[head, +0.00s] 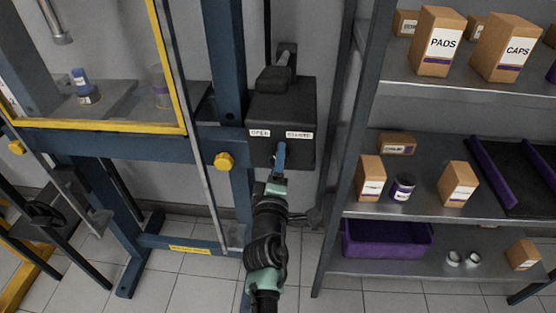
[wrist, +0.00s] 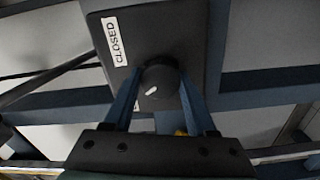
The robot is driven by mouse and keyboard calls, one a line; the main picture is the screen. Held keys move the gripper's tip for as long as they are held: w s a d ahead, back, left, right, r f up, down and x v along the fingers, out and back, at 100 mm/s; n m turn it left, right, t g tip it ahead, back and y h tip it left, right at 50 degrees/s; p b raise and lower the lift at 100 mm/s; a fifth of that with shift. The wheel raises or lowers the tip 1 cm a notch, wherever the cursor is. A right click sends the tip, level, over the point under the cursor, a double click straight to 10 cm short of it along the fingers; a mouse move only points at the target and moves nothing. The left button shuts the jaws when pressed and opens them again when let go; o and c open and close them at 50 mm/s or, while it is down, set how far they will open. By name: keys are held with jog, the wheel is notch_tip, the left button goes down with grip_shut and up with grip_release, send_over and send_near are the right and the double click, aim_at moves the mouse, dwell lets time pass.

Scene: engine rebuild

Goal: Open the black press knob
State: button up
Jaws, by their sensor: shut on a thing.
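The black press knob (wrist: 160,78) sits on the face of a black box, with a white pointer mark aimed toward the lower left in the wrist view. A white CLOSED label (wrist: 116,41) is at the upper left of the knob there. A second label edge (wrist: 137,106) is mostly hidden by the left finger. My gripper (wrist: 161,72) has one blue finger on each side of the knob and is shut on it. In the head view, my gripper (head: 279,158) reaches the black box (head: 282,110) below its OPEN label (head: 260,133) and its right label, hiding the knob.
A blue press frame (head: 228,60) with a yellow-edged guard (head: 100,127) and a yellow bolt (head: 224,161) stands left of the box. A metal shelf (head: 460,95) with cartons and a purple bin (head: 386,238) stands close on the right. Tiled floor lies below.

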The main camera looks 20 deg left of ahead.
jog(key=o, duration=1.4)
jog(key=shift+s, duration=0.1)
jog(key=p+v, duration=0.4)
jog(key=v, duration=0.8)
jog(key=shift+s+d+p, duration=0.15)
jog(key=shift+s+p, duration=0.2)
jog(key=shift+s, duration=0.05)
